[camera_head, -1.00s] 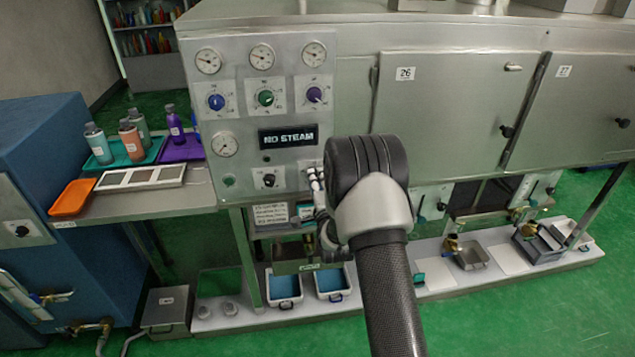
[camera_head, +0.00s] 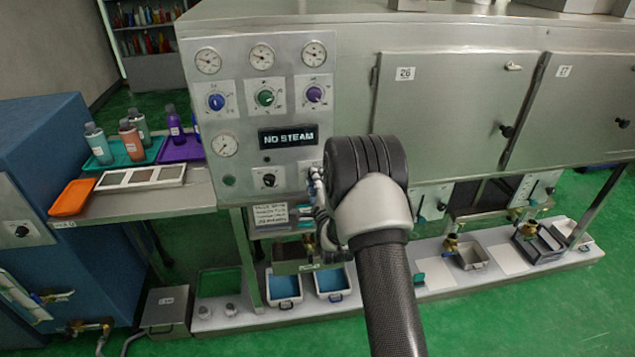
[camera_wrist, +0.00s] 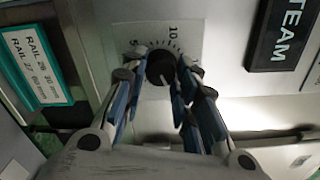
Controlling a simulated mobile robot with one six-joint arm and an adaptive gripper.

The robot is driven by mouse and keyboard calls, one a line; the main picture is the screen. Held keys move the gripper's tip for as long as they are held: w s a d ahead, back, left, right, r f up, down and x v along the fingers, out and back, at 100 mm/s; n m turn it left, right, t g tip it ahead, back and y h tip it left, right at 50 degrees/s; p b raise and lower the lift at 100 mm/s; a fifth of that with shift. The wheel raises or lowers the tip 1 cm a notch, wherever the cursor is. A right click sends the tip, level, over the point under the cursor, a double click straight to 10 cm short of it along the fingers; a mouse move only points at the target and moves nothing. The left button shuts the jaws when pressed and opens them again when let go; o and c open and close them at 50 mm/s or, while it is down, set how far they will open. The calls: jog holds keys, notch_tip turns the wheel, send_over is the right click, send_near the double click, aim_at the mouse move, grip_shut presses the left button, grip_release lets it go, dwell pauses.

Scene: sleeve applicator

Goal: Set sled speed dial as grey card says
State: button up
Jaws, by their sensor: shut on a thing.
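In the wrist view a round black dial (camera_wrist: 160,68) sits on a pale scale plate (camera_wrist: 187,36) with tick marks and the numbers 5 and 10 readable. A pale pointer mark shows on the dial's lower part in the picture; its exact reading is unclear. My gripper (camera_wrist: 161,60) is shut on the dial, one blue-padded finger on each side. In the head view my gripper (camera_head: 317,182) is at the lower right of the steel control panel (camera_head: 240,110), and my arm hides this dial. A pale card (camera_head: 270,214) with small unreadable text hangs below the panel.
A NO STEAM display (camera_head: 288,136) is above my gripper. Another black dial (camera_head: 268,180) sits to its left. A teal-edged card (camera_wrist: 38,68) reading RAIL 29: 30 mm and RAIL 27: 60 mm is close by in the wrist view. Blue-filled trays (camera_head: 284,287) stand below.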

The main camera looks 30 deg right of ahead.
jog(key=o, duration=1.1)
jog(key=v, duration=1.2)
jog(key=shift+r, duration=0.1)
